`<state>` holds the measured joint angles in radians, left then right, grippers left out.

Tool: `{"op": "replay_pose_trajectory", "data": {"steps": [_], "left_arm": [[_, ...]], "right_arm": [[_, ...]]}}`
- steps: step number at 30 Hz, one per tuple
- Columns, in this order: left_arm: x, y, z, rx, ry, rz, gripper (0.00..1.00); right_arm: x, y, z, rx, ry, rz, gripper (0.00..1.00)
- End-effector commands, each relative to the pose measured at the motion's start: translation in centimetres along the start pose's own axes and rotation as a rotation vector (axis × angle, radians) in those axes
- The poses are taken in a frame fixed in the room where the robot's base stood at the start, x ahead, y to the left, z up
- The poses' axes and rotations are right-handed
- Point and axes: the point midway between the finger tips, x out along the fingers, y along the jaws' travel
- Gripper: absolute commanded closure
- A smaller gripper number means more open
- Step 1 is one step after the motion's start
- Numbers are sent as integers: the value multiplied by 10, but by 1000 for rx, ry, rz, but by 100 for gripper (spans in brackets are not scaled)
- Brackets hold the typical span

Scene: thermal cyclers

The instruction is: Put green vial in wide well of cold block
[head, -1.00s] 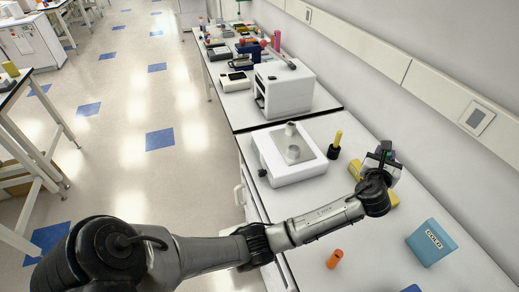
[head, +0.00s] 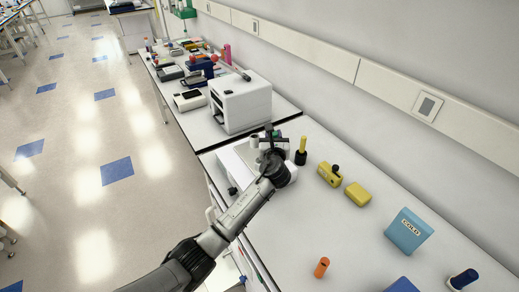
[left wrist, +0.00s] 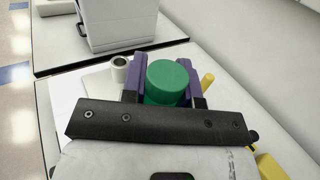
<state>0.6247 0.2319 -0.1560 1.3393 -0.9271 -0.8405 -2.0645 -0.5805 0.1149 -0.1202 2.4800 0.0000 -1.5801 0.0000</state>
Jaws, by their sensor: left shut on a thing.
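My left gripper (head: 270,136) is shut on the green vial and holds it above the white device on the bench. In the left wrist view the vial's round green top (left wrist: 168,82) sits between the purple fingers (left wrist: 168,84); its lower part is hidden. The blue block labelled COLD (head: 408,232) stands on the bench at the right, well apart from the gripper. Its wells cannot be made out from here. My right gripper is not in view.
The white device (head: 232,168) has an upright white cylinder (left wrist: 119,68). A yellow-topped black stand (head: 301,150), two yellow blocks (head: 330,174) (head: 357,194) and an orange tube (head: 322,267) stand nearby. A white machine (head: 240,102) is behind. Bench around the COLD block is mostly clear.

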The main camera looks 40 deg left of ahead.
Motion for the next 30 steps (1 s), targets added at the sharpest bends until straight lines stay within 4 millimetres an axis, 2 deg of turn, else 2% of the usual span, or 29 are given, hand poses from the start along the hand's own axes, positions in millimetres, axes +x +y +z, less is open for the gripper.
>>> {"op": "replay_pose_trajectory", "data": {"steps": [4,10,17,25,30], "left_arm": [[16,22,-17,2,0,2,99],[28,36,-28,1,-1,0,99],[31,40,-35,0,0,-1,99],[30,40,-68,1,2,-1,99],[31,40,-70,1,-1,-1,99]], "right_arm": [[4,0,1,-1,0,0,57],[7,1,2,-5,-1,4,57],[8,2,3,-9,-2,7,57],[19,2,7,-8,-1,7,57],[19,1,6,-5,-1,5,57]]}}
